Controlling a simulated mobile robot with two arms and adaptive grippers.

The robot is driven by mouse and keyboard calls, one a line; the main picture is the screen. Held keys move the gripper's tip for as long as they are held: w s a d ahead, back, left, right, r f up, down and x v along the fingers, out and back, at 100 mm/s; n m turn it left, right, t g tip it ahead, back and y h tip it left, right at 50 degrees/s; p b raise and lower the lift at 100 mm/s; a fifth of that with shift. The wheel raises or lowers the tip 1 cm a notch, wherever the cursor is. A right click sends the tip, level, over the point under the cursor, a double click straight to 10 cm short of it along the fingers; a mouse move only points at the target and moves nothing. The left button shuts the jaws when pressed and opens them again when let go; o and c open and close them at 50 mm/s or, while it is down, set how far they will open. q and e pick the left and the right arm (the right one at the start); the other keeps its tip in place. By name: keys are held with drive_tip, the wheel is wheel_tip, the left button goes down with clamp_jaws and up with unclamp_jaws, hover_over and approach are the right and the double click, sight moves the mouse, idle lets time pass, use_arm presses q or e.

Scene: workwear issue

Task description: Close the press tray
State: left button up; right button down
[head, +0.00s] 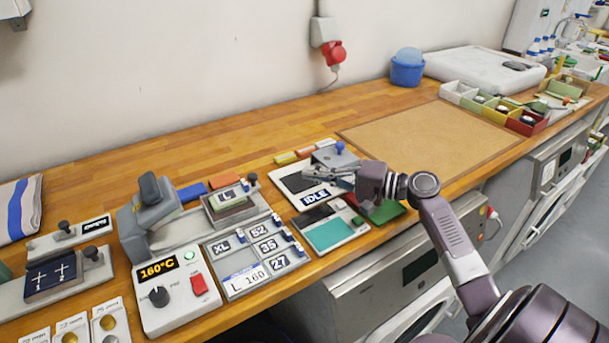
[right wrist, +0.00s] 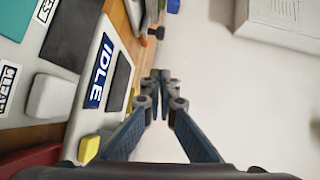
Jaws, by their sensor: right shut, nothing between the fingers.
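The press (head: 148,205) is a grey body with a dark lever on the left part of the wooden bench. What looks like its tray (head: 233,212) sticks out to its right, holding a small pale and brown piece, with a dark knob (head: 252,179) at its right end. My right gripper (head: 308,174) is shut and empty, above the IDLE device (head: 297,186), its fingers pointing left toward the tray and apart from it. In the right wrist view the closed fingertips (right wrist: 160,75) show, with a dark knob (right wrist: 157,33) beyond them. My left gripper is not in view.
A control box (head: 168,293) reading 160°C and a label board (head: 255,262) stand in front of the press. A blue-knobbed block (head: 338,152) stands beside my right gripper. A tan mat (head: 430,138) lies bare to the right. The bench behind the press is mostly clear.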

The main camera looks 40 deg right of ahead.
drive_tip(key=p+x, duration=0.2)
drive_tip(key=x, duration=0.5)
drive_tip(key=shift+w+a+r, duration=0.15)
drive_tip(key=shift+w, duration=0.15)
drive_tip(key=a, duration=0.1)
drive_tip(key=a+p, duration=0.1)
drive_tip(key=a, duration=0.1)
drive_tip(key=shift+w+a+f, duration=0.15)
drive_tip(key=shift+w+f, duration=0.2)
drive_tip(key=shift+w+a+f+p, duration=0.1)
drive_tip(key=shift+a+f+p, duration=0.05)
drive_tip(key=shift+a+p, duration=0.2)
drive_tip(key=a+p, duration=0.1)
drive_tip(key=a, duration=0.3)
drive_tip(key=shift+w+a, duration=0.1)
drive_tip(key=shift+a, duration=0.2)
